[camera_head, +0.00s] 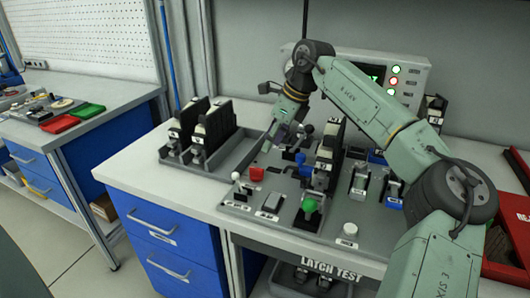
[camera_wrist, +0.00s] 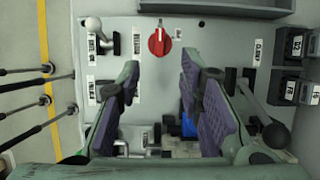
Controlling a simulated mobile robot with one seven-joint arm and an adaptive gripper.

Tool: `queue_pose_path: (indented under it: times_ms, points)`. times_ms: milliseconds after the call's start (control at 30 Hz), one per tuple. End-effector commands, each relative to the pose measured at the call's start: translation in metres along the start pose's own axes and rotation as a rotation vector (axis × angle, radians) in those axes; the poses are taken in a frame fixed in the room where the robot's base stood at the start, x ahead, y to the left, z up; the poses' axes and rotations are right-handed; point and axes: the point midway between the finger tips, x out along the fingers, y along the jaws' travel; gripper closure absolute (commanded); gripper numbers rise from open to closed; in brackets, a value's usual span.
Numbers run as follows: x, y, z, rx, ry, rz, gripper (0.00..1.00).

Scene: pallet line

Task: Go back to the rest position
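My gripper (camera_wrist: 159,72) is open in the wrist view, with its two purple-padded fingers apart and nothing between the tips. Beyond the fingertips is a grey control panel with a red rotary knob (camera_wrist: 159,42). In the head view my green arm bends over the latch test bench (camera_head: 235,212), with its end low over the left part of the panel. The fingertips are too small to make out there. No marker for a rest position shows.
The panel carries several levers and switches, including a green knob (camera_head: 309,206) and a white knob (camera_head: 350,229). Racks of black modules (camera_head: 200,130) stand left of it, and a display unit (camera_head: 398,80) stands behind. A red bin (camera_head: 508,275) is at the right edge.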

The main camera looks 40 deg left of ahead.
Motion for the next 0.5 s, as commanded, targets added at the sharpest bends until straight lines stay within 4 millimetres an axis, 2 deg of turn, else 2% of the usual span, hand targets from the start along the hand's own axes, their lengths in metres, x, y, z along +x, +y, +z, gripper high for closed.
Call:
queue_pose_path:
  times_ms: [167,500]
  points:
    - [-0.013,0.0001,-0.0002,-0.001,0.0,0.0,0.67]
    - [-0.0142,0.0001,-0.0002,-0.001,0.0,0.0,0.67]
